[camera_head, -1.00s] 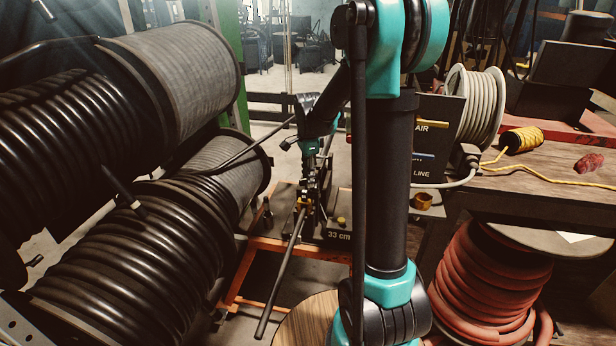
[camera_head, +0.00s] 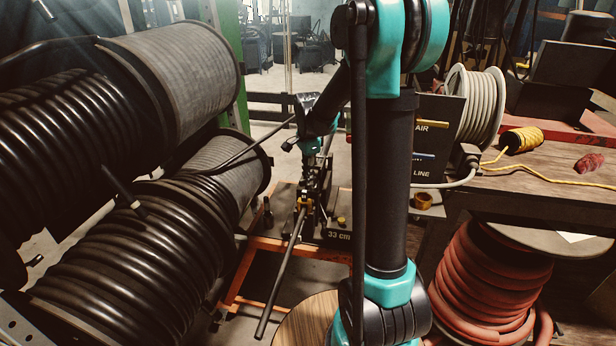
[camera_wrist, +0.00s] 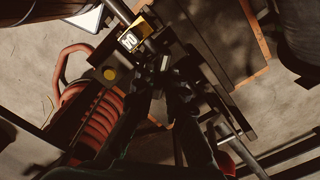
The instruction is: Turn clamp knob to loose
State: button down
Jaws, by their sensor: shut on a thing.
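The crimping machine (camera_head: 313,190) stands on an orange-framed bench in the middle of the head view. My gripper (camera_wrist: 160,88) reaches down to it from above, and its fingertips close on a small dark part, the clamp knob (camera_wrist: 163,64). The knob is mostly covered by the fingers and lies in shadow, so its turn position cannot be read. In the head view my gripper is small and dark against the machine.
Large black hose reels (camera_head: 150,240) crowd the left. A red hose coil (camera_head: 490,285) and wooden table (camera_head: 560,170) stand right.

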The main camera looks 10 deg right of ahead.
jog(key=n, duration=1)
jog(key=shift+n, duration=0.4)
jog(key=n, duration=0.3)
jog(key=shift+n, duration=0.3)
jog(key=n, duration=0.3)
jog(key=shift+n, duration=0.3)
jog(key=n, duration=0.3)
jog(key=shift+n, duration=0.4)
jog(key=n, duration=0.6)
jog(key=shift+n, duration=0.4)
jog(key=c, duration=1.6)
grip_release()
